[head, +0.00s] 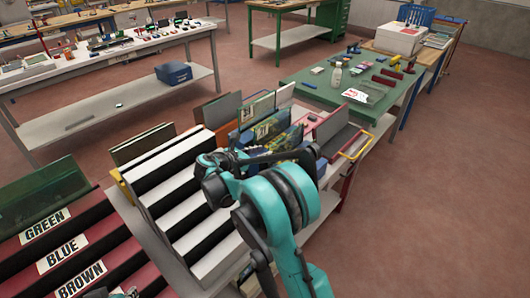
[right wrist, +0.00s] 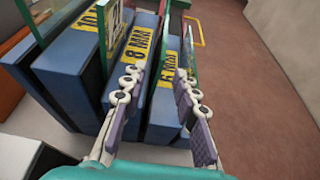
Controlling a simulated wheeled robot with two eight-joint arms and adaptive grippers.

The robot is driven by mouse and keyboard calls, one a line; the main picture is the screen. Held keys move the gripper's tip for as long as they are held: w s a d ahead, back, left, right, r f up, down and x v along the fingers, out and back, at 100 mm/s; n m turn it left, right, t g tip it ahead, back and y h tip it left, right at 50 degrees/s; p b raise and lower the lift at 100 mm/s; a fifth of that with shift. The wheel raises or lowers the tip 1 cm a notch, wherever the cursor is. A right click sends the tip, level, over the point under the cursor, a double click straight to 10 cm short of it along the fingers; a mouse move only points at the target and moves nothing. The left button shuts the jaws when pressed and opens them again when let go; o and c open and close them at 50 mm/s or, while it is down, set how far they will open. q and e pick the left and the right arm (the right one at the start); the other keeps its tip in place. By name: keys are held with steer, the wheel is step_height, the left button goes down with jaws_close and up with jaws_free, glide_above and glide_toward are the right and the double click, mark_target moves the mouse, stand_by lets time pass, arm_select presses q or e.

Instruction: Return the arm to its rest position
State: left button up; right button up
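My right arm, teal and black, reaches in from the bottom of the head view, with its gripper (head: 312,155) over the rack of glass panes. In the right wrist view the two purple-padded fingers of my right gripper (right wrist: 159,90) stand well apart, with no held thing visible between them. They are above blue rack blocks (right wrist: 160,110) labelled 8 MM and 6 MM. A thin green-edged glass pane (right wrist: 190,50) stands near the right finger; whether they touch is unclear. Only a sliver of my left arm shows at the bottom left of the head view; its fingers are hidden.
A stepped black and white rack (head: 190,215) stands left of my right arm. Red bins labelled GREEN, BLUE and BROWN (head: 75,265) are at the lower left. A green table (head: 320,92) with small items stands behind. The floor (head: 440,220) at right is clear.

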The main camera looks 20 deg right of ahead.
steer(key=shift+r, duration=0.1)
stand_by(0.5)
steer(key=s+a+r+m+y, duration=0.25)
steer(key=s+m, duration=0.25)
steer(key=s, duration=0.3)
steer(key=s+a+r+m+y, duration=0.1)
steer(key=s+a+m+y, duration=0.1)
steer(key=s+m+y, duration=0.35)
steer(key=s+a+f+m+y, duration=0.1)
steer(key=s+a+m, duration=0.2)
steer(key=s, duration=0.3)
steer(key=s+a+f+m+t+y, duration=0.1)
steer(key=s+a+m+y, duration=0.1)
steer(key=s+m, duration=0.3)
steer(key=s+a+f+m+y, duration=0.1)
steer(key=s+a+m, duration=0.3)
steer(key=s, duration=0.4)
steer(key=shift+f+t+y, duration=0.3)
steer(key=shift+f+y, duration=0.05)
steer(key=shift+y, duration=0.05)
steer(key=shift+w, duration=0.1)
